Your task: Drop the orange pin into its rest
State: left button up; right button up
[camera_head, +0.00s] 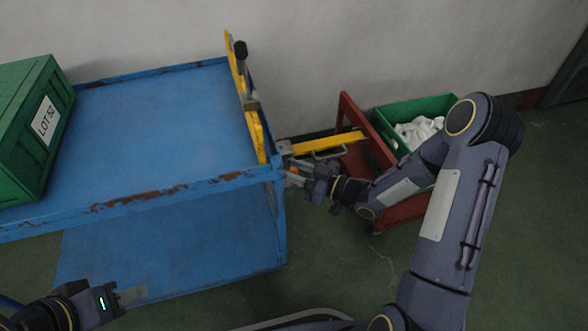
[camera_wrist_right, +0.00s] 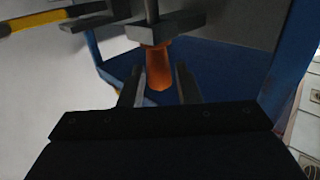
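The orange pin (camera_wrist_right: 158,68) hangs in the right wrist view with its upper end against a grey bracket (camera_wrist_right: 165,27) and its tapered end pointing down. In the head view it is a small orange spot (camera_head: 293,170) at the cart's right edge. My right gripper (camera_wrist_right: 160,80) is open, with one finger on each side of the pin and a narrow gap showing beside it. In the head view, my right gripper (camera_head: 308,178) is at the cart's right corner. My left gripper (camera_head: 132,295) is low at the left; its finger gap is not clear. I cannot make out the rest.
A blue cart (camera_head: 150,120) carries a green crate (camera_head: 30,130) and an upright yellow bar (camera_head: 240,95) at its right edge. Another yellow bar (camera_head: 335,142) sticks out rightward. Beyond stand a red stand (camera_head: 365,140) and a green bin (camera_head: 440,104) of white cloth.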

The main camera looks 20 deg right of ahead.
jog(key=shift+o, duration=1.4)
jog(key=p+v, duration=0.2)
jog(key=v, duration=0.4)
jog(key=shift+s+d, duration=0.15)
jog(key=shift+d, duration=0.1)
jog(key=shift+s+d, duration=0.4)
jog(key=shift+s, duration=0.05)
